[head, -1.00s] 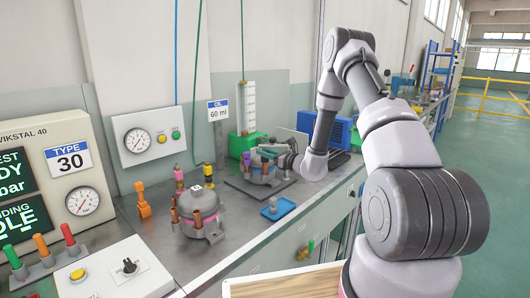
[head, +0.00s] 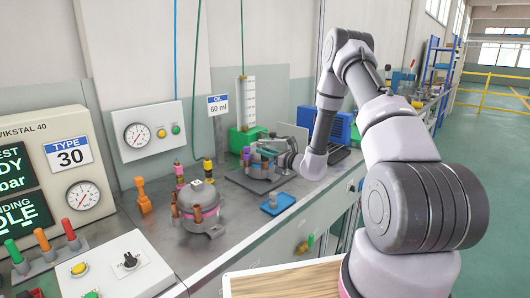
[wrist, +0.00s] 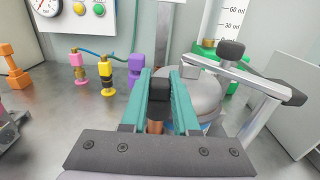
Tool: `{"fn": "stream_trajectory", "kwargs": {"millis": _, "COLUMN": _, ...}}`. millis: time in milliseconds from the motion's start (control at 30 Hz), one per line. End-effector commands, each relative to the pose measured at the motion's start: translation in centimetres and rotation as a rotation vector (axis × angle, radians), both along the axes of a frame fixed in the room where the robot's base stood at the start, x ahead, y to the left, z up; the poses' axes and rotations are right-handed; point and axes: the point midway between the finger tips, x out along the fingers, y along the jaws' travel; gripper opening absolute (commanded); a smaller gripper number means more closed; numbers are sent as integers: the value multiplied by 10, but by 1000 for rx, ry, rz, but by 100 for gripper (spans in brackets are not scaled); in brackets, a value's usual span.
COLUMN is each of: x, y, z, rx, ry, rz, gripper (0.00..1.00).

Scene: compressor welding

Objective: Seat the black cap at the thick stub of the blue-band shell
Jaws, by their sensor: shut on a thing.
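The black cap (wrist: 160,90) is held between the two teal fingers of my gripper (wrist: 160,84) in the wrist view. A copper stub (wrist: 155,127) shows right below the cap in that view. I cannot tell whether the cap touches or sits on it. The grey shell (wrist: 196,92) stands behind the fingers, with a little of its blue band showing low down. In the head view my gripper (head: 270,150) is over this shell (head: 260,172), which is small and partly hidden by the gripper.
A clamp arm (wrist: 258,78) with black pads reaches over the shell. A purple cap (wrist: 135,68) stands close left of the fingers. A pink-band shell (head: 198,208) and a blue tray (head: 277,204) are nearer on the bench. Yellow and pink fittings (wrist: 105,78) stand behind.

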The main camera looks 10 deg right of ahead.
Motion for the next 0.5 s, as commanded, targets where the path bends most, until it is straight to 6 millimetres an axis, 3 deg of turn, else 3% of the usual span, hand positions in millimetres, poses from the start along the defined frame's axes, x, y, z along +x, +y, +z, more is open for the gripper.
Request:
{"fn": "stream_trajectory", "kwargs": {"millis": 133, "x": 0, "y": 0, "z": -1, "rx": -1, "ry": 1, "rz": 0, "gripper": 0}}
{"fn": "stream_trajectory", "kwargs": {"millis": 167, "x": 0, "y": 0, "z": -1, "rx": -1, "ry": 1, "rz": 0, "gripper": 36}}
{"fn": "stream_trajectory", "kwargs": {"millis": 233, "x": 0, "y": 0, "z": -1, "rx": -1, "ry": 1, "rz": 0, "gripper": 63}}
{"fn": "stream_trajectory", "kwargs": {"millis": 500, "x": 0, "y": 0, "z": -1, "rx": -1, "ry": 1, "rz": 0, "gripper": 63}}
